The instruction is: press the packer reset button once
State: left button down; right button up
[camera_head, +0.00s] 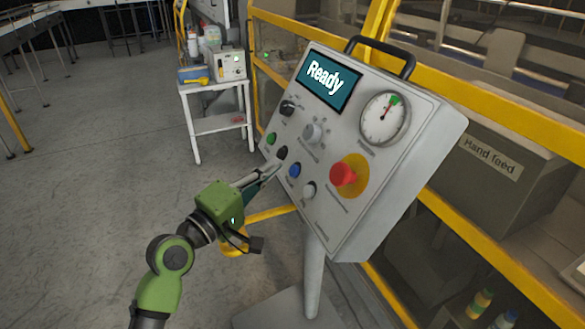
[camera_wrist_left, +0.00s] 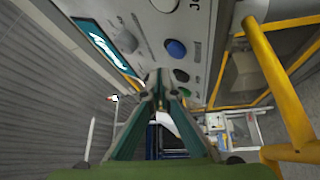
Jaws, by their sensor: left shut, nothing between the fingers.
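The packer's control panel (camera_head: 400,190) is a grey box tilted on a post, with a screen (camera_head: 328,80) reading "Ready". Its lower-left row holds a green button (camera_head: 271,139), a black button (camera_head: 282,153), a blue button (camera_head: 295,170) and a whitish button (camera_head: 309,190). The labels are too small to read, so I cannot tell which is reset. My left gripper (camera_head: 274,168) is shut and empty, its tips near the black and blue buttons. In the left wrist view, the blue button (camera_wrist_left: 176,49) and black button (camera_wrist_left: 181,75) lie beyond the fingertips (camera_wrist_left: 160,90). Contact is not clear. My right gripper is not in view.
A red mushroom button (camera_head: 343,175) on a yellow disc, a gauge (camera_head: 385,118) and two knobs share the panel. A black handle (camera_head: 381,52) tops it. Yellow guard rails (camera_head: 500,105) run behind. A small white cart (camera_head: 216,90) stands beyond. The floor at left is open.

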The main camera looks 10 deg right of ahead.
pick_arm(q)
jog(key=a+r, duration=0.1)
jog(key=s+a, duration=0.1)
jog(key=a, duration=0.1)
jog(key=shift+r+p, duration=0.4)
dwell(0.4)
